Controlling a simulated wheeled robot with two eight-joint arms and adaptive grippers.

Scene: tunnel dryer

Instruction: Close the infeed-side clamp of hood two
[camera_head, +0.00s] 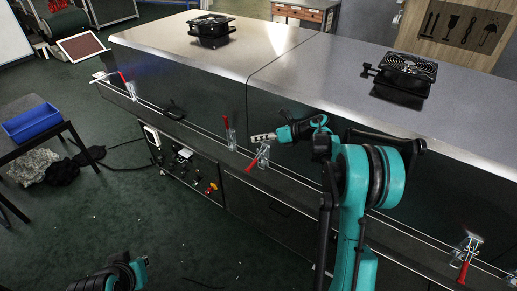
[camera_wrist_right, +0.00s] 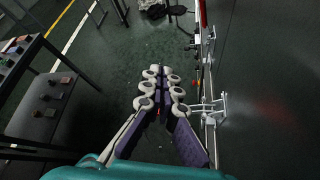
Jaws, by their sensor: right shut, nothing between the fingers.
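Several toggle clamps with red handles line the rail under the dryer hoods in the head view. Beside the seam, one clamp (camera_head: 230,135) has its handle standing up; its red handle also shows at the top of the right wrist view (camera_wrist_right: 203,14). Just right of it, another clamp (camera_head: 263,153) has its handle slanting down. A metal clamp (camera_wrist_right: 213,106) is right of my fingers in the wrist view. My right gripper (camera_head: 262,137) is shut and empty, close above the slanting-handled clamp; contact is unclear. My left gripper is outside the view.
The left hood (camera_head: 220,45) and right hood (camera_head: 330,75) each carry a black fan. More clamps sit at far left (camera_head: 122,80) and lower right (camera_head: 467,255). A control panel (camera_head: 185,165) is below the rail. A table holds a blue bin (camera_head: 30,123). Floor in front is mostly clear.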

